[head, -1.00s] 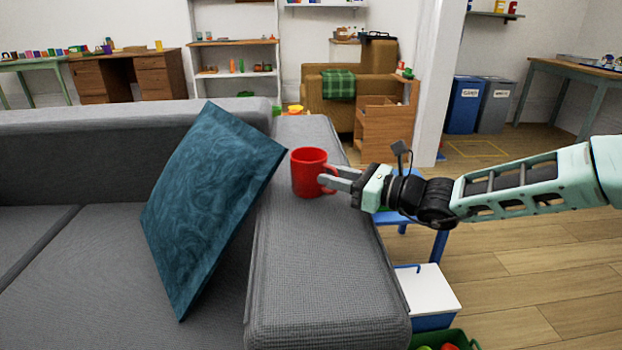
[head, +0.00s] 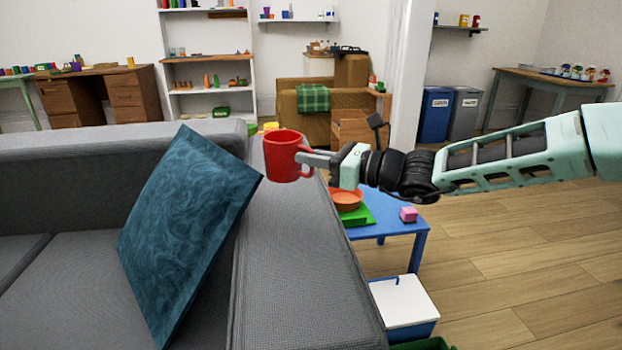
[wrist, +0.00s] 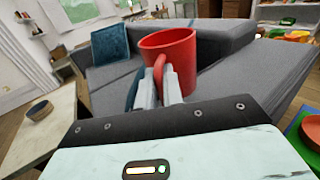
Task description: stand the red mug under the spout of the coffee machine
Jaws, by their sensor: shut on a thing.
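The red mug (head: 284,157) is upright above the grey sofa's armrest in the head view. My gripper (head: 308,160) is shut on its handle, which faces right toward the fingers. In the wrist view the mug (wrist: 170,55) stands just beyond the two fingers (wrist: 160,86), with its handle between them. Its open rim shows at the top. I cannot make out the coffee machine or its spout in either view.
A teal pillow (head: 188,235) leans on the grey sofa (head: 295,290) left of the mug. Wooden floor (head: 520,260) is open at right.

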